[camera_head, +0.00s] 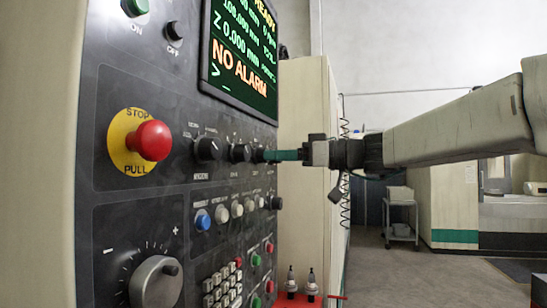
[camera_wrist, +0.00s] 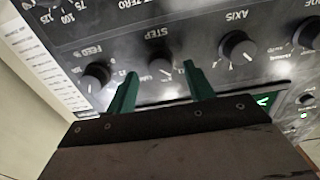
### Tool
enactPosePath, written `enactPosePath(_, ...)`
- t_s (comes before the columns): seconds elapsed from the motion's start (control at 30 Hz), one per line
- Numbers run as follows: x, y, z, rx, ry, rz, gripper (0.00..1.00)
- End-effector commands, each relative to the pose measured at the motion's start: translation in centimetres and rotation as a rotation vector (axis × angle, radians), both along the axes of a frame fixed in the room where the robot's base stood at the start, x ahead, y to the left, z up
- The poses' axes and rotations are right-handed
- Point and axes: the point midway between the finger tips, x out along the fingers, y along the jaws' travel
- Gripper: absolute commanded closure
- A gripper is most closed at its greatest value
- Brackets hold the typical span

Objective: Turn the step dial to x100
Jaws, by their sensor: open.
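The step dial (camera_wrist: 160,67) is a black round knob under the printed word STEP on the dark panel in the wrist view. Its pointer and small scale marks are too blurred for me to read the setting. My gripper (camera_wrist: 159,72) is open, with one green finger on each side of the dial; I cannot tell whether they touch it. In the head view my gripper (camera_head: 270,155) reaches from the right to the knob row, its green fingers level with the knobs. The step dial is mostly hidden there.
The axis dial (camera_wrist: 237,47) and feed dial (camera_wrist: 95,77) sit close on either side. A red stop button (camera_head: 152,141) stands out at the left of the panel. Coloured push buttons lie below the knobs. The screen (camera_head: 240,50) above reads NO ALARM.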

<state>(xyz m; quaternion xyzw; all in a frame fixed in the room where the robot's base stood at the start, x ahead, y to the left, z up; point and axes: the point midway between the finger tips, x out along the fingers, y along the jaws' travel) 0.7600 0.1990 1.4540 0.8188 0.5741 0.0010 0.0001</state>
Motion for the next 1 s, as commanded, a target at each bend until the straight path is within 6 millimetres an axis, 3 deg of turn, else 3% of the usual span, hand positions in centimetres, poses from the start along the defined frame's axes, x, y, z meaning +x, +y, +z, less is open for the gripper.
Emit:
enactPosePath(0.17, 0.6, 1.6, 0.0, -0.001, 0.001, 0.001, 0.47)
enactPosePath(0.47, 0.7, 1.9, 0.0, -0.001, 0.001, -0.001, 0.47)
enactPosePath(0.63, 0.7, 1.9, 0.0, -0.001, 0.001, -0.001, 0.92)
enactPosePath(1.0, 0.7, 1.9, -0.1, 0.012, 0.038, -0.001, 0.92)
